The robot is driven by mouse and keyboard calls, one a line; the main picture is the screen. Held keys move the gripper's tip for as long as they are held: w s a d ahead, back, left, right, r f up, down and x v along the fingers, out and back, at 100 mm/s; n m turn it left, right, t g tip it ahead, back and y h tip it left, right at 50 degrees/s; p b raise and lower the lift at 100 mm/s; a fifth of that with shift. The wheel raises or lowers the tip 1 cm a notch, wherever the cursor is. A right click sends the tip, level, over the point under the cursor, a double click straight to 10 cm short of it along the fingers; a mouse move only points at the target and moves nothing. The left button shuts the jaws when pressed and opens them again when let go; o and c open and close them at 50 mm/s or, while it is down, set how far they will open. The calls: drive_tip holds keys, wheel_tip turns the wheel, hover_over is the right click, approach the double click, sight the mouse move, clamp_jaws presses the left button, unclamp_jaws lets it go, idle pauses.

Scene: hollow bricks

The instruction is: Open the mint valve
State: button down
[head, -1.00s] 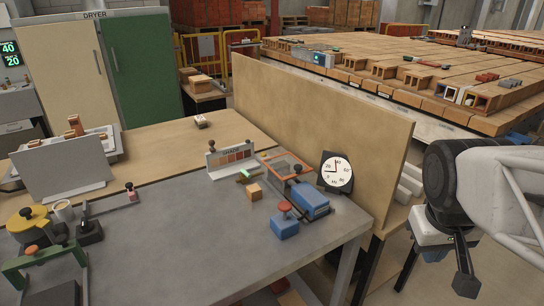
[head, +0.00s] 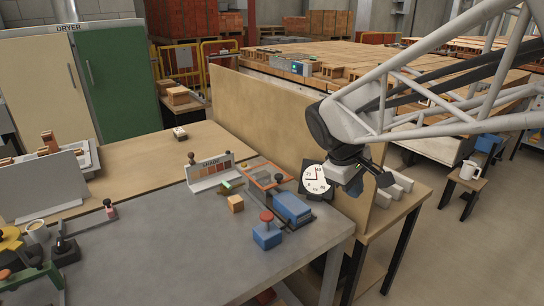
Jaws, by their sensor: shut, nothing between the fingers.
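I cannot make out a mint-coloured valve for certain. A small green piece (head: 226,187) lies in front of the shade board (head: 211,172). A blue block with a red knob (head: 267,232) stands near the bench's front right, beside a larger blue box (head: 292,208).
A tan upright panel (head: 265,120) runs behind the bench, close to my arm. An orange-framed tray (head: 264,179) and a small tan brick (head: 235,204) lie near the dial. A white mug (head: 468,170) stands on a stool at the right. The bench's middle is clear.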

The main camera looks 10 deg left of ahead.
sight(226, 185)
drive_tip(key=w+a+f+n+t+h, duration=0.1)
drive_tip(key=w+a+f+n, duration=0.1)
drive_tip(key=w+a+n, duration=0.55)
drive_tip(key=w+a+f+n+t+h, duration=0.1)
drive_tip(key=w+a+f+n+h, duration=0.15)
drive_tip(key=w+a, duration=0.85)
drive_tip(key=a+f+n+t, duration=0.2)
drive_tip(key=a+f+n, duration=0.2)
drive_tip(key=a, duration=1.1)
drive_tip(key=w+a+f+n+t, duration=0.1)
drive_tip(key=a+f+n, duration=0.3)
drive_tip(key=a, duration=1.2)
wheel_tip(226, 185, down, 4)
drive_tip(key=shift+a+r+t, duration=0.1)
drive_tip(key=shift+a+t, duration=0.2)
drive_tip(key=shift+t, duration=0.5)
drive_tip(key=shift+w+d, duration=0.1)
drive_tip(key=shift+w, duration=0.1)
drive_tip(key=x, duration=1.3)
drive_tip(key=shift+w+d, duration=0.25)
drive_tip(key=shift+d, duration=0.05)
